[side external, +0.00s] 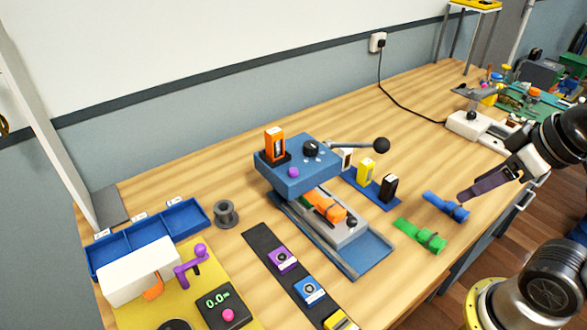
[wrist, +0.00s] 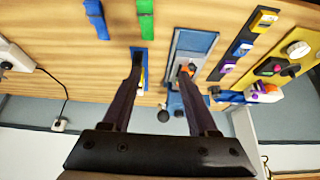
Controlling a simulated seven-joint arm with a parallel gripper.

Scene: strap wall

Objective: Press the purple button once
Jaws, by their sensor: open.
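On a black strip on the table sits a purple block (side external: 283,260) with a pale round face; it also shows in the wrist view (wrist: 227,68). A small round purple knob or button (side external: 293,172) is on the front of the blue machine (side external: 310,180). I cannot tell from the pictures which of the two is the purple button. My gripper (side external: 466,196) is at the right side above the table, far from both, open and empty. In the wrist view its two dark fingers (wrist: 162,64) stand wide apart.
The strip also carries a blue block (side external: 309,290) and a yellow block (side external: 340,322). The machine's black-balled lever (side external: 381,145) sticks out rightward. Yellow and black pieces, a green strap (side external: 421,236) and a blue strap (side external: 446,206) lie between gripper and machine.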

